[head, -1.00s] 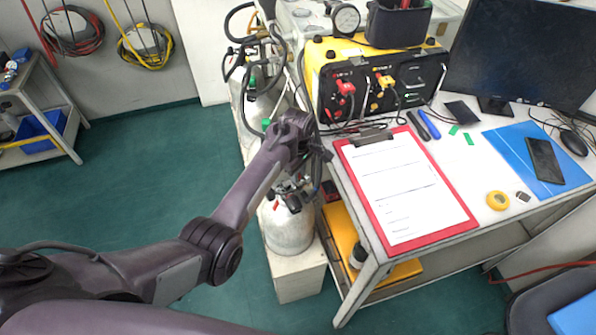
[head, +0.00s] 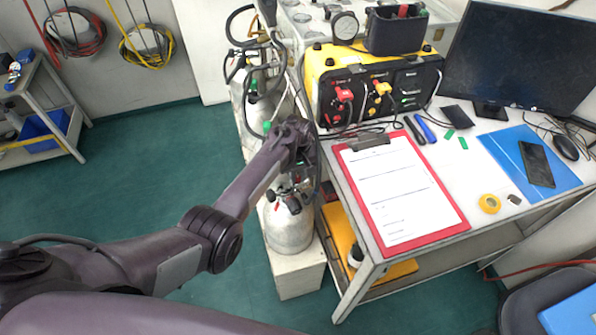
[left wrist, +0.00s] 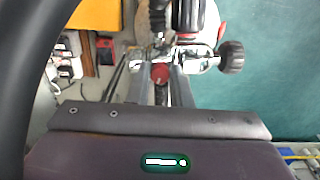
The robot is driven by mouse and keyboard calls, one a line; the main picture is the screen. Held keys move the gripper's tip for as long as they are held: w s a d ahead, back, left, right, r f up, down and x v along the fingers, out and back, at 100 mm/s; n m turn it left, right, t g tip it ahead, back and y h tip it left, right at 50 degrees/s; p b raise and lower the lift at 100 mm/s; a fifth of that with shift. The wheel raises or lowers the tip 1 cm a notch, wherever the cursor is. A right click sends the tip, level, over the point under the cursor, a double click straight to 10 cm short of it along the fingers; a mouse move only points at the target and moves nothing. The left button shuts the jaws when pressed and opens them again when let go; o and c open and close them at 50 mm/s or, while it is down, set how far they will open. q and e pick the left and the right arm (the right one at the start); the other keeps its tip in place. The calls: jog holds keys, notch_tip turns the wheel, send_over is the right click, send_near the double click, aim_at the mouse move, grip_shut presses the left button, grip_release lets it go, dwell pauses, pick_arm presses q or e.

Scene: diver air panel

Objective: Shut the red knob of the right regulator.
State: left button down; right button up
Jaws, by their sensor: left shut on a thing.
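My left gripper (head: 301,168) is over the valve fittings of the front grey cylinder (head: 289,228), pointing down and largely hiding them in the head view. In the left wrist view, a small round red knob (left wrist: 160,73) sits between the two grey fingers of the left gripper (left wrist: 158,80), which are shut on it. Beside it are metal regulator fittings (left wrist: 190,60) with a black ribbed knob (left wrist: 231,56) at the right. How far the red knob is turned cannot be told. My right gripper is not in view.
A yellow air panel (head: 325,62) and a red clipboard (head: 455,222) are on the table right of the arm. Another cylinder (head: 250,105) with hoses stands behind. A yellow case (head: 340,232) lies on the lower shelf. Green floor (head: 130,165) at left is clear.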

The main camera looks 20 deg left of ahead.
aim_at(298, 178)
pick_arm(q)
jog(key=m+p, duration=0.1)
jog(key=m, duration=0.2)
jog(key=shift+m, duration=0.4)
jog(key=m, duration=0.3)
jog(key=shift+m+p, duration=0.3)
jog(key=shift+p, duration=0.05)
jog(key=m, duration=0.3)
jog(key=shift+m, duration=0.3)
jog(key=shift+a+m, duration=0.1)
jog(key=shift+m, duration=1.6)
jog(key=c, duration=1.3)
grip_release()
notch_tip(298, 178, up, 8)
jog(key=shift+f+p, duration=0.1)
jog(key=shift+p, duration=0.8)
